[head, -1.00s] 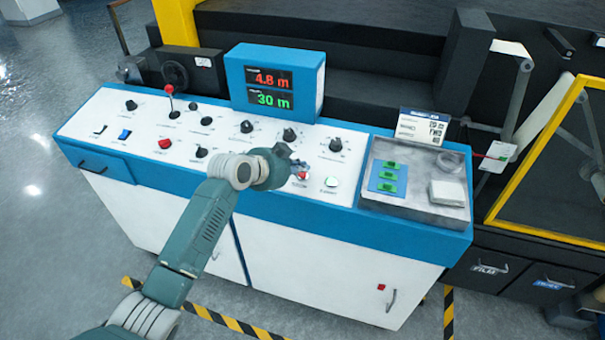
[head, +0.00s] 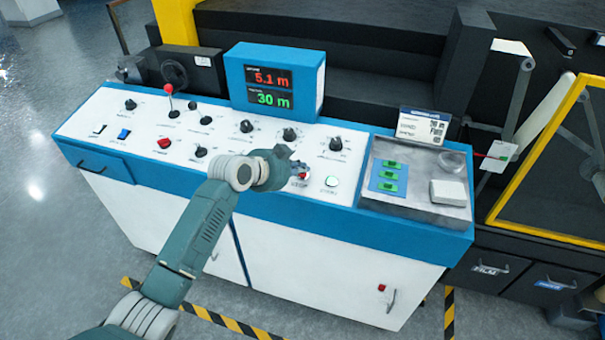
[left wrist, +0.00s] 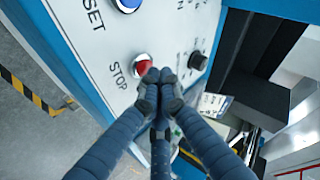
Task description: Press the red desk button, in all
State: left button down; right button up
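The red desk button (head: 303,177) sits in the front row of the white sloped console panel, partly hidden by my left gripper (head: 300,169). In the left wrist view the red button (left wrist: 142,65) has a pale ring and the word STOP beside it. My left gripper's fingers (left wrist: 160,78) are drawn together with nothing seen between them. Their tips overlap the button's edge in that view; I cannot tell whether they touch it. My right gripper is not in view.
A lit green-white button (head: 332,181) is just right of the red one. Black knobs (head: 289,134) stand behind. A red-knobbed lever (head: 169,91) and red switch (head: 164,143) are further left. A display (head: 270,84) reads 5.1 m over 30 m. A metal tray (head: 412,208) is at right.

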pick_arm(q)
jog(key=shift+f+b, duration=0.35)
dwell(0.5)
jog(key=shift+r, duration=0.1)
jog(key=shift+s+r+p, duration=0.1)
jog(key=shift+r+p, duration=0.55)
jog(key=shift+p, duration=0.1)
jog(key=shift+r, duration=0.1)
jog(key=r+p, duration=0.3)
jog(key=s+r+p, duration=0.1)
jog(key=shift+a+r, duration=0.2)
jog(key=shift+r, duration=0.2)
jog(key=shift+w, duration=0.1)
dwell(0.5)
